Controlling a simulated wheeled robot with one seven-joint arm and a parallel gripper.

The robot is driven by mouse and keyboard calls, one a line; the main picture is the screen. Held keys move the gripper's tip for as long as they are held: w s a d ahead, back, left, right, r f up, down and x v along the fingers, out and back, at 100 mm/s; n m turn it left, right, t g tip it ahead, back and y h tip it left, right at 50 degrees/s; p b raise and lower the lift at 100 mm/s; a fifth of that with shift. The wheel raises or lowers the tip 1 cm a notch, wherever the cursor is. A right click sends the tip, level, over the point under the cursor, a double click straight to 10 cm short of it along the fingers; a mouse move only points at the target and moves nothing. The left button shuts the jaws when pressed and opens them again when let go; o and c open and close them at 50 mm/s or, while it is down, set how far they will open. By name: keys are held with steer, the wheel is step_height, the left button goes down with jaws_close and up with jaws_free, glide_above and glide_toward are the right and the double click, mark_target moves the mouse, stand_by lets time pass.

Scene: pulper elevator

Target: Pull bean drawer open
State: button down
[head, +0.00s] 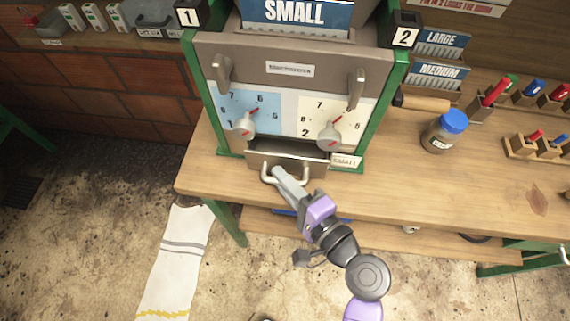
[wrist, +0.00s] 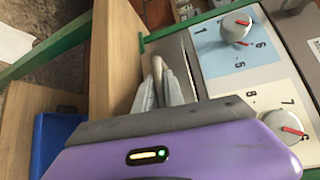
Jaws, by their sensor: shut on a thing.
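The bean drawer (head: 288,151) is at the bottom of the machine, below its two dials, and stands partly out from the front, with a dark gap along its top. Its pale curved handle (head: 267,172) is at the front. My gripper (head: 278,174) is shut on the handle near its left part. In the wrist view my gripper's fingers (wrist: 158,90) close around the handle (wrist: 180,70), beside the drawer front. The drawer's inside is mostly hidden.
The machine's green frame (head: 205,100) stands on a wooden bench (head: 400,190). A jar with a blue lid (head: 445,130) stands to the right. A blue bin (wrist: 55,140) shows below the bench edge in the wrist view. The floor in front is open, with a pale towel (head: 178,260) at left.

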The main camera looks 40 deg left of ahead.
steer(key=s+d, duration=0.1)
steer(key=s, duration=0.1)
steer(key=s+d, duration=0.2)
steer(key=shift+s+d+f, duration=0.1)
steer(key=shift+s, duration=0.05)
steer(key=c, duration=1.4)
jaws_free()
steer(key=shift+c, duration=0.2)
steer(key=b+v, duration=0.1)
steer(key=v, duration=0.6)
steer(key=shift+d, duration=0.35)
steer(key=shift+s, duration=0.1)
